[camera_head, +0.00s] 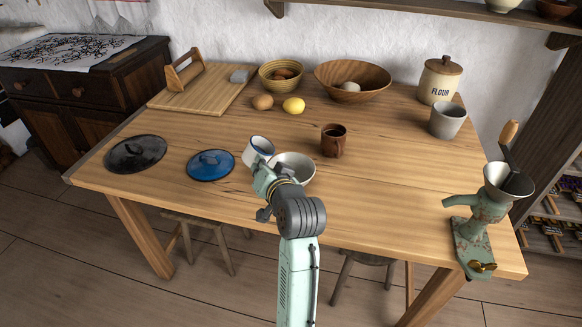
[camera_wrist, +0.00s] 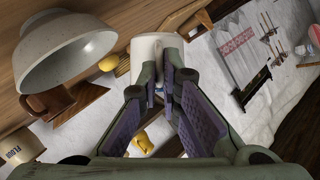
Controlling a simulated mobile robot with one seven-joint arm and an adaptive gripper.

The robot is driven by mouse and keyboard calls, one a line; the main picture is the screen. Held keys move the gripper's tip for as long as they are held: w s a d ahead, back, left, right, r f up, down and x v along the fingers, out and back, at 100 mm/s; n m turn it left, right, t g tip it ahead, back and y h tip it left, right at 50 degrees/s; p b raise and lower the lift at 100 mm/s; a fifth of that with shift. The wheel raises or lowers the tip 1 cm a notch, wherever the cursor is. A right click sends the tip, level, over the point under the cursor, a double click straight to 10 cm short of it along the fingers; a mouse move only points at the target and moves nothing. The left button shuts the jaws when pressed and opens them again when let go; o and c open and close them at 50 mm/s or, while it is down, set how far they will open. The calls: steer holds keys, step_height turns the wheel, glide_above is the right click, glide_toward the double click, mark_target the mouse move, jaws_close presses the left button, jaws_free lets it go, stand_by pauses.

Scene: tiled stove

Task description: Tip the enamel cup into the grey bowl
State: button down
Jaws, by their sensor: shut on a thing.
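The white enamel cup (camera_head: 256,151) with a blue rim is at the front middle of the table, left of and close to the grey bowl (camera_head: 300,168). My gripper (camera_head: 263,170) is shut on the cup. In the head view the cup looks somewhat tilted, and its inside cannot be made out well. In the wrist view my fingers (camera_wrist: 159,86) close on the pale wall of the cup (camera_wrist: 150,43). The bowl (camera_wrist: 42,60) lies left of it there, apart in that picture. My arm hides the bowl's near left part in the head view.
A brown mug (camera_head: 334,142) stands behind and right of the bowl. A blue lid (camera_head: 210,166) and a dark lid (camera_head: 136,153) lie to the left. A lemon (camera_head: 294,105) is behind. A grinder (camera_head: 475,220) is at the right edge.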

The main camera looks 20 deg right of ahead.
steer(key=shift+s+d+r+m, duration=0.1)
steer(key=shift+d+r+m, duration=0.05)
steer(key=shift+d+m, duration=0.3)
steer(key=shift+d+f+m+t+y+b, duration=0.35)
steer(key=shift+f+m+t+b, duration=0.2)
steer(key=shift+b, duration=0.25)
stand_by(0.4)
steer(key=shift+s+d+r+m+y, duration=0.1)
steer(key=shift+r+m+y, duration=0.25)
steer(key=shift+m, duration=0.25)
stand_by(0.5)
steer(key=shift+d+f+m+t+b, duration=0.15)
steer(key=shift+f+m+t+b, duration=0.45)
steer(key=shift+b, duration=0.6)
steer(key=shift+s+d+r+m+y, duration=0.15)
steer(key=shift+m+y, duration=0.25)
steer(key=shift+m, duration=0.4)
stand_by(0.3)
steer(key=shift+s+d+f+m+t+b, duration=0.1)
steer(key=shift+d+f+m+t+b, duration=0.3)
steer(key=shift+b, duration=0.3)
steer(key=shift+s+d+f+m+t+b, duration=0.1)
steer(key=shift+d+f+m+t+b, duration=0.1)
steer(key=shift+d+m+b, duration=0.35)
steer(key=shift+d+r+m+t+p, duration=0.15)
steer(key=shift+d+m+t+p, duration=0.2)
steer(key=shift+m, duration=0.4)
stand_by(1.0)
